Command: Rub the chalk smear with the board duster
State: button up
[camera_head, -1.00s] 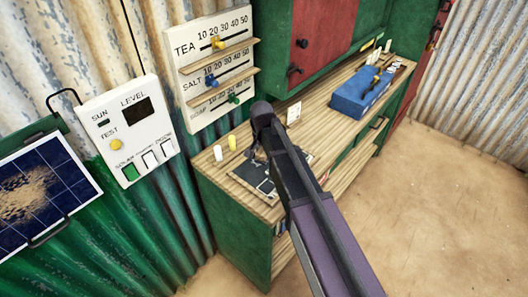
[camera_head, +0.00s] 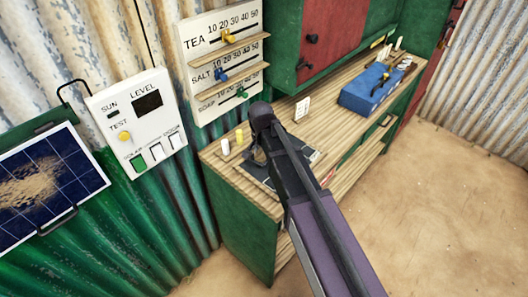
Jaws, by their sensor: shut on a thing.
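A dark slate board (camera_head: 258,171) lies on the left end of the wooden counter. My arm crosses in front of it and hides much of its right side. My gripper (camera_head: 259,157) is low over the board, partly hidden behind my arm. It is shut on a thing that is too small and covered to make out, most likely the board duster. I cannot tell whether it touches the board. The chalk smear cannot be made out from here.
A white piece (camera_head: 225,147) and a yellow piece (camera_head: 239,137) stand behind the board. A small white card (camera_head: 301,109) and a blue box (camera_head: 371,91) stand farther along the counter (camera_head: 327,124). A slider panel (camera_head: 225,60) and a switch panel (camera_head: 133,122) hang on the wall.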

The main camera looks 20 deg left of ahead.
jog(key=shift+r, duration=0.1)
notch_tip(320, 180, up, 6)
jog(key=p, duration=0.6)
dwell(0.5)
jog(key=shift+r+p, duration=1.45)
jog(key=shift+p, duration=0.1)
jog(key=shift+w+d, duration=0.1)
jog(key=shift+d, duration=0.05)
